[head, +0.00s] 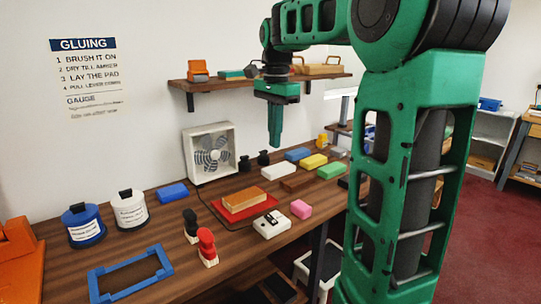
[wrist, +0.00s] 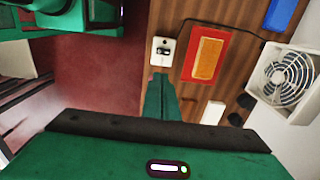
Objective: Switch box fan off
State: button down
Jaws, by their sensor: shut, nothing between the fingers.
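The white box fan (head: 211,153) stands on the wooden counter against the wall; it also shows at the right of the wrist view (wrist: 285,83). A small white switch box (head: 272,223) with dark markings on top lies near the counter's front edge. It also shows in the wrist view (wrist: 162,51), just beyond my fingertips in the picture. Its switch position is too small to tell. My green gripper (head: 275,143) is shut and empty, pointing down above the counter, apart from everything. Its fingers also show in the wrist view (wrist: 160,78).
Several coloured blocks lie at right. A wall shelf (head: 260,80) is behind my gripper.

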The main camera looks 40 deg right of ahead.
jog(key=r, duration=0.3)
jog(key=shift+s+r, duration=0.15)
jog(key=shift+s, duration=0.1)
dwell(0.4)
jog(key=s+a+f+n, duration=0.2)
jog(key=s+f+n, duration=0.3)
jog(key=s+f, duration=0.6)
jog(key=s+a+f+n, duration=0.2)
jog(key=s+f+n, duration=0.4)
jog(key=s+f, duration=0.5)
jog(key=s, duration=0.3)
jog(key=shift+f, duration=0.2)
jog(key=shift+s, duration=0.1)
jog(key=shift+w+f, duration=0.2)
jog(key=shift+w, duration=0.4)
